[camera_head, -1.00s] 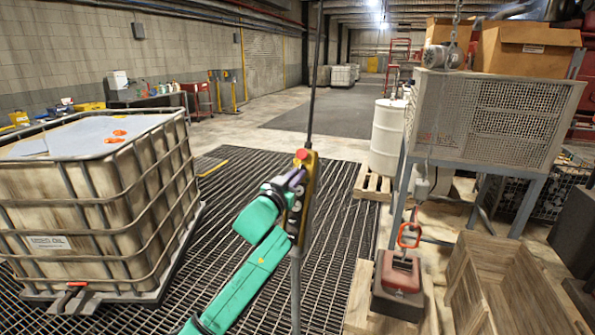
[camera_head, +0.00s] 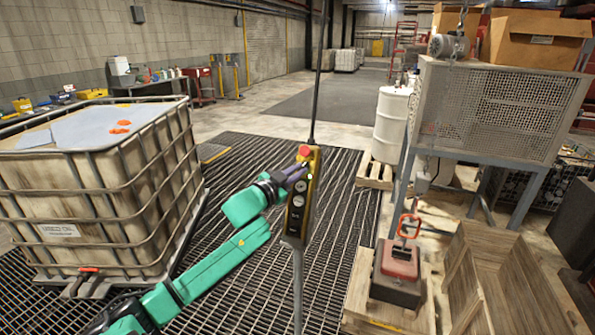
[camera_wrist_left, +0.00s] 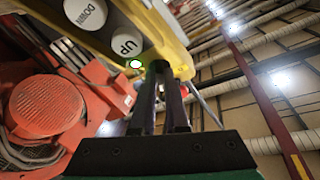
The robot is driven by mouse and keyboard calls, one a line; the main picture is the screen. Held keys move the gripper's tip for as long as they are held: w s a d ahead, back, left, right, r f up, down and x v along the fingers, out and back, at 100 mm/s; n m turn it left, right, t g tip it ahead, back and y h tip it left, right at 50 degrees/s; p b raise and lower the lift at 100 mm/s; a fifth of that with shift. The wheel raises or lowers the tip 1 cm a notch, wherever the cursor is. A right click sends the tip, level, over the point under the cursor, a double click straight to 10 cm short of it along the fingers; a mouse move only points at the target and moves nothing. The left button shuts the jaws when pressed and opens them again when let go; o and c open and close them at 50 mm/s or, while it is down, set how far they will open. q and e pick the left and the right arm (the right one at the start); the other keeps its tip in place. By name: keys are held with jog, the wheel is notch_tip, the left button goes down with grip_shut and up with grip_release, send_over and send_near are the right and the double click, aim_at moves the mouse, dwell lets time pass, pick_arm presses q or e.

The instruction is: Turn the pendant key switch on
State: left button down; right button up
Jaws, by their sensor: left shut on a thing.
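The yellow pendant (camera_head: 299,215) hangs upright in the middle of the head view, with a red mushroom button (camera_head: 304,151) at its top and round buttons down its dark face. My left gripper (camera_head: 297,174) is at the upper face, just below the red button, shut on the key switch, which its fingers hide. In the left wrist view the two dark fingers (camera_wrist_left: 171,90) reach the pendant's face beside the UP button (camera_wrist_left: 127,42) and the DOWN button (camera_wrist_left: 86,12). A small lit green lamp (camera_wrist_left: 135,64) shows next to the fingertips. My right gripper is not in view.
A caged liquid tank (camera_head: 95,190) stands on the left. A mesh-sided machine (camera_head: 497,115), a white drum (camera_head: 391,125) and a red-topped block with a hook (camera_head: 399,265) are on the right. An open wooden crate (camera_head: 500,285) is at lower right. Grating floor around the pendant is clear.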

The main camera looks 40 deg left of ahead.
pick_arm(q)
jog(key=c, duration=0.9)
grip_release()
jog(key=shift+s+f, duration=0.1)
jog(key=shift+s, duration=0.1)
jog(key=s+b, duration=0.1)
jog(key=s, duration=0.3)
jog(key=s+d+b, duration=0.1)
jog(key=s, duration=0.4)
jog(key=s+b, duration=0.1)
jog(key=s, duration=0.4)
jog(key=shift+s+d, duration=0.1)
jog(key=shift+d, duration=0.05)
